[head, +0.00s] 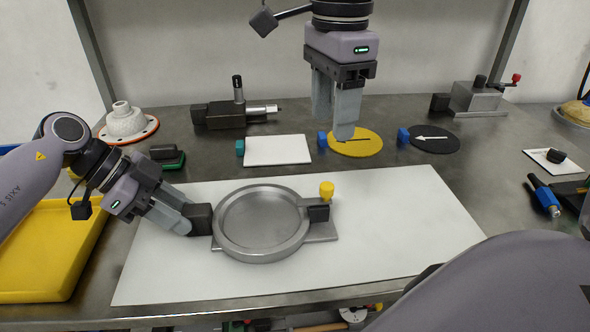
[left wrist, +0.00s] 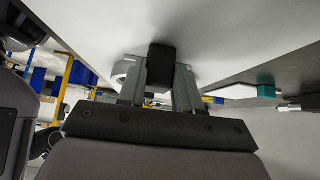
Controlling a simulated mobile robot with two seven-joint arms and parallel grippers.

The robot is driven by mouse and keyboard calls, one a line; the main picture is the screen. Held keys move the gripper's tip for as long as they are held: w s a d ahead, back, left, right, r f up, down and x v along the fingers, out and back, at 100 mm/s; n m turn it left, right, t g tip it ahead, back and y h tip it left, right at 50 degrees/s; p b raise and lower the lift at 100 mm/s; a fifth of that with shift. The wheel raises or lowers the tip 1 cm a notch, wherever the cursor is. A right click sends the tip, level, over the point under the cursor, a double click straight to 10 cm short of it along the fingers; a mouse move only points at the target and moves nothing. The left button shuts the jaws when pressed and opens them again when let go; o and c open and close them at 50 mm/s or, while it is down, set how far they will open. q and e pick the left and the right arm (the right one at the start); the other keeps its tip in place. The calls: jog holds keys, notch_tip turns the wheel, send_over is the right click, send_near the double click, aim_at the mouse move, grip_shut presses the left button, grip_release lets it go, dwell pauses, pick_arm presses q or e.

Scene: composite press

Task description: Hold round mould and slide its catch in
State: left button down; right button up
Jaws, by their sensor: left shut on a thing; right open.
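The round mould (head: 262,222) is a grey metal dish on a flat base, lying on the white sheet (head: 400,230). A black block (head: 201,219) sticks out at its left side. A yellow knob (head: 326,191) stands at its right, above a small black block (head: 318,213) that seems to be the catch. My left gripper (head: 187,226) is shut on the left black block, which also shows between the fingers in the left wrist view (left wrist: 162,62). My right gripper (head: 344,128) is open and empty, pointing down behind the mould, over the yellow disc.
A yellow disc (head: 366,146), a black disc (head: 442,140) and a white plate (head: 277,150) lie behind the sheet. A yellow tray (head: 45,245) is at the left. A blue-handled tool (head: 543,195) lies at the right. The sheet's right half is clear.

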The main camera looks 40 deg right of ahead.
pick_arm(q)
jog(key=c, duration=0.7)
grip_release()
jog(key=v, duration=1.2)
